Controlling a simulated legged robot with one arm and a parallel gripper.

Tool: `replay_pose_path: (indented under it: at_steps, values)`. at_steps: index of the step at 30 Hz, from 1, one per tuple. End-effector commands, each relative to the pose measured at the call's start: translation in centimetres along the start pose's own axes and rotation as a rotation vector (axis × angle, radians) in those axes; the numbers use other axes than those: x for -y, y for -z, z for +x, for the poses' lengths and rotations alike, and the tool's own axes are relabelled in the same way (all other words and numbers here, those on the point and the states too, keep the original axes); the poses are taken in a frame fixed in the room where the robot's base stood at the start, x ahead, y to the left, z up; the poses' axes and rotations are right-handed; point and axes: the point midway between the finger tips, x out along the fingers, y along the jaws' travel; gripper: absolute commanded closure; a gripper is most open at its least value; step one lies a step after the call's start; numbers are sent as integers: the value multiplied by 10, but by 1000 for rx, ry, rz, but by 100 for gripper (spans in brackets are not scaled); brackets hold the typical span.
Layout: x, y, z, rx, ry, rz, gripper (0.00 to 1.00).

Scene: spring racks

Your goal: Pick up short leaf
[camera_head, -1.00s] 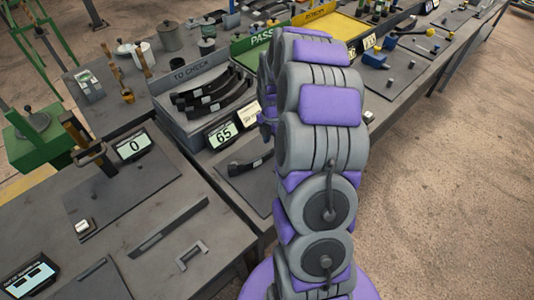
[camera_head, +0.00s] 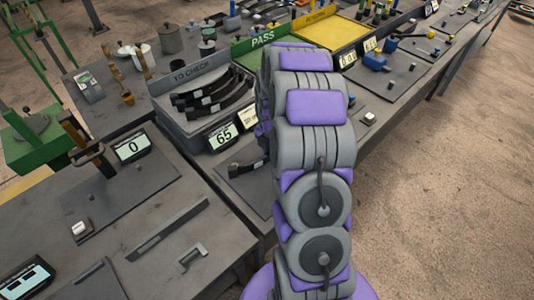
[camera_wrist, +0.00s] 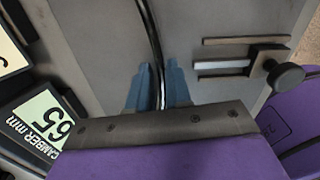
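In the wrist view a thin dark leaf (camera_wrist: 152,32), seen edge-on, runs down between the two blue fingers of my gripper (camera_wrist: 159,88). The fingers stand close on either side of it. I cannot tell whether they press on it. My arm hides the gripper in the head view.
The TO CHECK tray (camera_head: 188,79) with several dark leaves stands behind the plate. The camber display (camera_head: 223,136) reads 65; it also shows in the wrist view (camera_wrist: 45,125). Another display (camera_head: 132,146) reads 0.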

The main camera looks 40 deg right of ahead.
Motion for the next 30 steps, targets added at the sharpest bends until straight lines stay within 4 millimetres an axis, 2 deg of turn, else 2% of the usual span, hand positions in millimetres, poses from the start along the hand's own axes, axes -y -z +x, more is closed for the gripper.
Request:
replay_pose_path:
  at_steps: [1,6,20,26,30]
  values:
    - [0,0,0,0,0,0,86]
    - [0,-1,0,-1,-1,0,100]
    - [-1,-2,-2,1,-2,-1,100]
    - [-1,-1,-16,2,-3,-3,100]
    - [-1,-1,-38,4,-6,-1,100]
